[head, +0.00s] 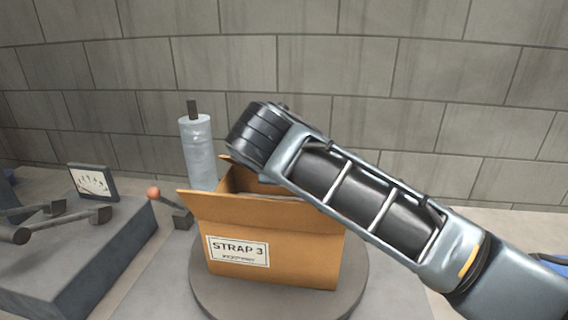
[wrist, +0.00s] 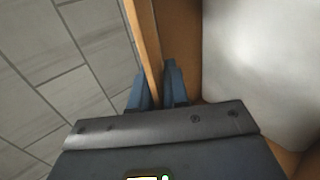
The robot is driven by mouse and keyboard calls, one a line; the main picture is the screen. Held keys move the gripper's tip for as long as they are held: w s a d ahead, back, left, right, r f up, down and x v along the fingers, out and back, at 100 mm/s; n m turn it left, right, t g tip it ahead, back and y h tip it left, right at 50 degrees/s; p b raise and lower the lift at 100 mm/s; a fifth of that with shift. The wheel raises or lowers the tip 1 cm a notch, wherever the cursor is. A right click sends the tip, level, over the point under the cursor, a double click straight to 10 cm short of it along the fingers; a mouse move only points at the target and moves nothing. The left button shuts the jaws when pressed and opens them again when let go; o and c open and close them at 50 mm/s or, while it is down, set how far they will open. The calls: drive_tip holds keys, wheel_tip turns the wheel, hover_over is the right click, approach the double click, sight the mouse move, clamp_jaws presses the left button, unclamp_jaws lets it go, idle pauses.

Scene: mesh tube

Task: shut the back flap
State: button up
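An open cardboard box (head: 300,262) labelled STRAP 3 stands on a round turntable. A bit of its back edge shows at the back left, and my arm hides the rest. In the wrist view, the back flap (wrist: 147,40) stands up as a thin brown panel with its pale edge facing the camera. My gripper (wrist: 158,82) has one blue finger on each side of this panel. The fingers are close together and look closed on it. My gripper is hidden behind my arm in the head view.
A clear bottle-like cylinder (head: 198,155) stands just behind the box on the left. A grey block with levers (head: 75,245) and a dial meter (head: 92,182) are at the left. A tiled wall (head: 330,65) is behind. Pale contents (wrist: 260,60) show inside the box.

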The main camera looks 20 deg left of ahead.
drive_tip(key=shift+o, duration=1.3)
drive_tip(key=v, duration=0.7)
drive_tip(key=shift+s+r, duration=0.25)
drive_tip(key=shift+s, duration=0.05)
drive_tip(key=shift+c, duration=0.2)
